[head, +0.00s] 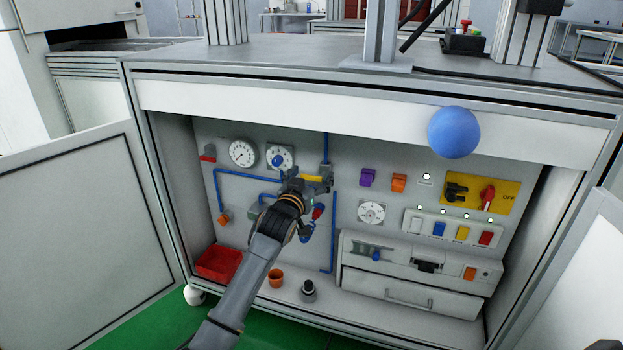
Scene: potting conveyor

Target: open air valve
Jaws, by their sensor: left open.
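My left gripper (308,184) reaches into the open cabinet under the machine table, in front of the grey back panel, and is open. Blue air pipes (240,176) run along the panel and pass behind the gripper. A red-tipped fitting (318,211) and a blue part (307,231) sit just below the gripper, partly hidden by my arm. A dial with a blue knob (278,160) is just left of the gripper. My right gripper is not in view.
A round gauge (242,153) is further left. Right are coloured switches (438,229), a yellow switch plate (482,192) and a drawer unit (410,290). A red bin (218,262) and small pots stand below. A blue ball (453,132) shows before the table edge.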

